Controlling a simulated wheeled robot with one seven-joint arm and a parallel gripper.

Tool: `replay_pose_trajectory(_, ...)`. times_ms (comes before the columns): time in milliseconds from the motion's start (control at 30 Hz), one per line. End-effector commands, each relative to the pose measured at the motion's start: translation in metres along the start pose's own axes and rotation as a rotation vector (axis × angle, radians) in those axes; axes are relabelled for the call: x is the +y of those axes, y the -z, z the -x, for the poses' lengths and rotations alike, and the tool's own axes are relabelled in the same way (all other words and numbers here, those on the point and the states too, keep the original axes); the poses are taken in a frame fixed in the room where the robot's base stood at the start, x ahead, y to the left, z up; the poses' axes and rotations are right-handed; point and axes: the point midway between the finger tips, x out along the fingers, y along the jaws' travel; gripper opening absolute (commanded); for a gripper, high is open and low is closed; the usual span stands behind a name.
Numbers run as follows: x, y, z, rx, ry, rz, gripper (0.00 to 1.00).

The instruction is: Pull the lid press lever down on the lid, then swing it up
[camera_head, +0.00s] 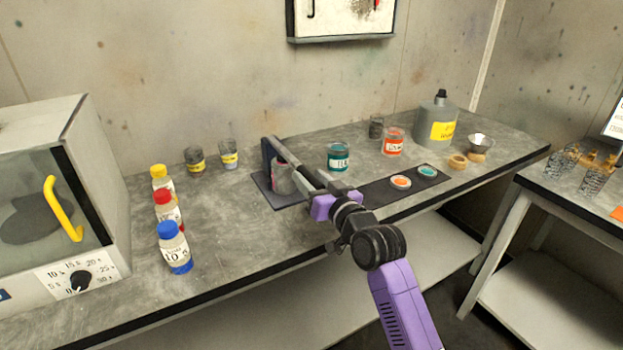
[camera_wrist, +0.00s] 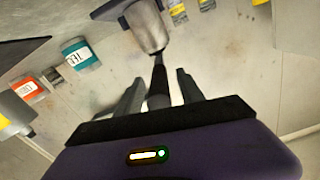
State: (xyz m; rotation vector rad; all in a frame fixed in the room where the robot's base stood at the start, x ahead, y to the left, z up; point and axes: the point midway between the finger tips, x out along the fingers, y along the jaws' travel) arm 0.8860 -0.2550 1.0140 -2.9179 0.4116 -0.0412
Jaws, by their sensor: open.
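The lid press (camera_head: 268,158) stands on the bench on a dark base plate (camera_head: 292,203), with a pinkish-grey can (camera_head: 283,180) in it. Its grey lever (camera_head: 292,157) slopes from the post down to the right over the can, toward my gripper (camera_head: 323,192). In the wrist view the lever's dark handle (camera_wrist: 159,82) runs between the two spread fingers of my gripper (camera_wrist: 158,84). The jaws are open, and I cannot tell whether either finger touches the handle. The lid under the lever is hidden in the head view.
A teal can (camera_head: 338,158) and an orange can (camera_head: 393,143) stand right of the press. A dark mat (camera_head: 378,196) with two small lids lies in front. Several bottles and an oven (camera_head: 104,180) stand left.

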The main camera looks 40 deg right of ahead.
Motion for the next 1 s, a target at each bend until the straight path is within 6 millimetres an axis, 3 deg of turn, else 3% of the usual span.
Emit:
replay_pose_trajectory(67, 0.0, -0.0002, 0.0002, 0.0, 0.0, 0.0, 0.43)
replay_pose_trajectory(300, 0.0001, -0.0002, 0.0003, 0.0, 0.0, 0.0, 0.0)
replay_pose_trajectory(1000, 0.0003, -0.0005, 0.0005, -0.001, -0.001, 0.0, 0.0)
